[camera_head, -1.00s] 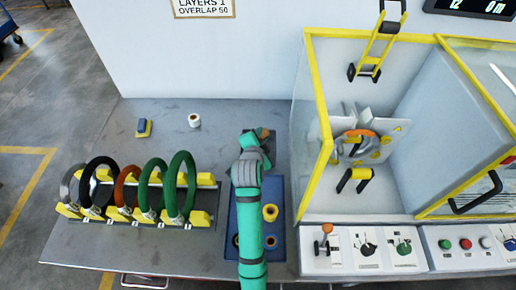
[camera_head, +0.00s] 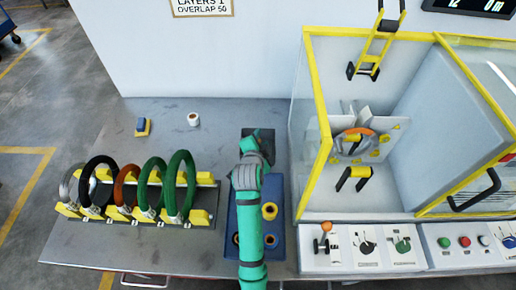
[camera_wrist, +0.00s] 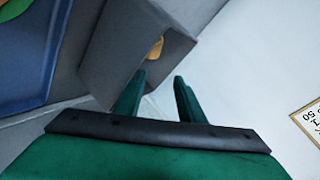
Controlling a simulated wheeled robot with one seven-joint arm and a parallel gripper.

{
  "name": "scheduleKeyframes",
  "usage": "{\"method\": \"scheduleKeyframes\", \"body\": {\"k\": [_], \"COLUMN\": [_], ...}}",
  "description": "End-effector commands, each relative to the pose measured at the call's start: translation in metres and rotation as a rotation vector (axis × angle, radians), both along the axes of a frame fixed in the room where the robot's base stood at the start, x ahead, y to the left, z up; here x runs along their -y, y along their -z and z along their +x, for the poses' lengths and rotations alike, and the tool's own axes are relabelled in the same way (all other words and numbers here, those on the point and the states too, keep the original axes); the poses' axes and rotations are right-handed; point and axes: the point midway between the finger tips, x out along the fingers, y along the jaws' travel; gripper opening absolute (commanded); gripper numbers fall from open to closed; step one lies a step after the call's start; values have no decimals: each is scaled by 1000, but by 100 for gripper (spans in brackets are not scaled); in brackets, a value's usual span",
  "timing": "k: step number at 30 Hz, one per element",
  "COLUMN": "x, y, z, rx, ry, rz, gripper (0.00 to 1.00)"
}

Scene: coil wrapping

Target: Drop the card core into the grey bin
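The grey bin (camera_head: 247,132) is a dark box on the bench behind the blue tray, partly hidden by my arm. In the wrist view the grey bin (camera_wrist: 112,38) is open-topped, with a small tan curved piece inside that looks like the card core (camera_wrist: 155,47); most of it is hidden. My gripper (camera_head: 262,138) is at the bin in the head view. In the wrist view my gripper (camera_wrist: 157,92) has its two green fingers apart with nothing between them.
The blue tray (camera_head: 281,190) holds yellow and dark rings. A rack with several coils (camera_head: 130,190) stands at left. A white roll (camera_head: 193,119) and a small blue-and-yellow block (camera_head: 143,127) lie behind it. The yellow-framed machine (camera_head: 311,110) stands close on the right.

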Motion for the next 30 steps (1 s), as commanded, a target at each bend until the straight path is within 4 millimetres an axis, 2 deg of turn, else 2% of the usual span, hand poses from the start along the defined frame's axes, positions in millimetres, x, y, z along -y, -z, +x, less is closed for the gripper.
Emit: {"method": "scheduleKeyframes", "body": {"k": [1, 9, 13, 24, 30], "x": [3, 4, 3, -9, -13], "y": [6, 7, 4, -29, -44], "z": [-2, -3, -10, -66, -88], "rx": [-13, -16, -18, -12, -7], "ry": [6, 8, 7, 1, -1], "rz": [-1, -2, -2, 0, 0], "gripper": [44, 44, 44, 44, 44]}}
